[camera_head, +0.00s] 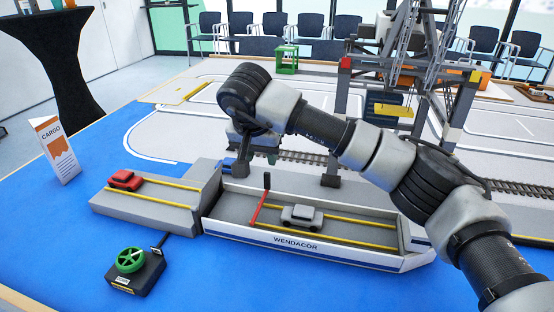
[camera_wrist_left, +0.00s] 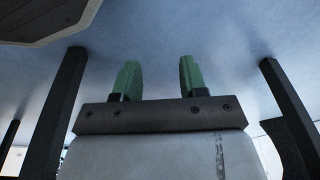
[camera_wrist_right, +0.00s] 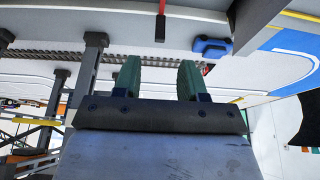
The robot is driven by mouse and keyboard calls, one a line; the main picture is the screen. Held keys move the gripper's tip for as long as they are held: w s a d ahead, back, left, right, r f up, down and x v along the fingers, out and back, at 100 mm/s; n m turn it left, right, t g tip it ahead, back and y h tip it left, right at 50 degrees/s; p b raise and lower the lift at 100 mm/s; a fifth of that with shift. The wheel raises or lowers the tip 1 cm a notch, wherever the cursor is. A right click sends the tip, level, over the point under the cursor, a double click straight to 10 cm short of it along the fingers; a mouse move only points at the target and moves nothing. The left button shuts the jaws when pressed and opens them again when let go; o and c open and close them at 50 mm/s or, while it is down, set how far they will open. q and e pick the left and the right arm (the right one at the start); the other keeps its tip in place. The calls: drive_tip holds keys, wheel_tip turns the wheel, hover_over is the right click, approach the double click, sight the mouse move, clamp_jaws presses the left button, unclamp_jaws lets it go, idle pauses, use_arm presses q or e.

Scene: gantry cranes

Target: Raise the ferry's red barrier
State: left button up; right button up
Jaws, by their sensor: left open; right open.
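The ferry (camera_head: 318,243), marked WENDACOR, lies on the blue surface. Its red barrier (camera_head: 258,208) lies low across the deck, with a black end piece (camera_head: 267,181) standing up at the far side. The red bar with its dark end also shows at the top of the right wrist view (camera_wrist_right: 161,22). My right gripper (camera_head: 243,142) hangs behind the ferry, left of the barrier and apart from it; its fingers are hard to make out there. In the right wrist view it is open and empty (camera_wrist_right: 158,82). My left gripper (camera_wrist_left: 157,82) is open and empty, seen only in its wrist view.
A silver car (camera_head: 301,217) stands on the ferry deck right of the barrier. A red car (camera_head: 126,180) is on the grey ramp to the left. A black box with a green wheel (camera_head: 130,260) stands in front. A gantry crane (camera_head: 410,70) rises behind my right arm.

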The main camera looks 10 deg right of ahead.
sight(267, 173)
drive_tip(key=b+x, duration=0.1)
drive_tip(key=x, duration=0.9)
drive_tip(key=shift+w, duration=0.2)
use_arm(q)
drive_tip(key=w+r, duration=0.1)
drive_tip(key=r, duration=0.2)
drive_tip(key=shift+w+d, duration=0.15)
drive_tip(key=shift+w, duration=0.2)
use_arm(e)
drive_tip(key=shift+w+d+f, duration=0.1)
drive_tip(key=shift+w+f, duration=0.1)
drive_tip(key=shift+f, duration=0.05)
use_arm(q)
drive_tip(key=shift+f, duration=0.1)
use_arm(e)
clamp_jaws()
